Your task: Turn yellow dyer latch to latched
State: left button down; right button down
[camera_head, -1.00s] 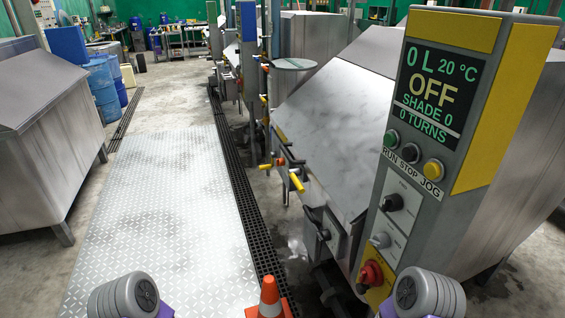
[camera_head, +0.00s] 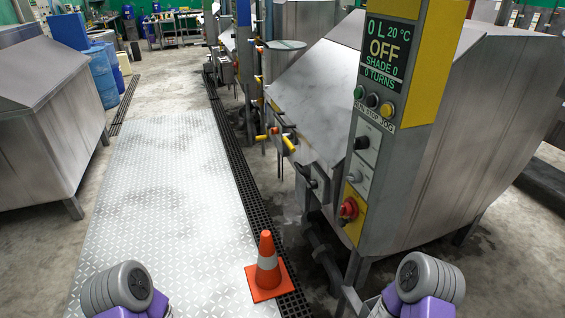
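The yellow dyer is the grey steel machine (camera_head: 450,120) on the right, with a sloped front lid (camera_head: 325,85). Its control post carries yellow panels (camera_head: 440,65) and a display (camera_head: 386,48) reading OFF, 0 L, 20 °C, 0 turns. Below are buttons, black and grey knobs and a red knob (camera_head: 348,208) on a yellow plate. A dark lever-like fitting (camera_head: 308,174) sits at the dyer's left front edge; I cannot tell whether it is the latch or how it is set. My arm parts show at the bottom corners, but neither gripper is in view.
Valves with yellow handles (camera_head: 288,143) stick out beyond the dyer's front. A steel tank (camera_head: 40,130) stands left. The patterned metal walkway (camera_head: 160,190) between is clear.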

aim_at(285, 137)
jog(key=u, duration=0.7)
jog(key=i, duration=1.1)
jog(key=z, duration=0.3)
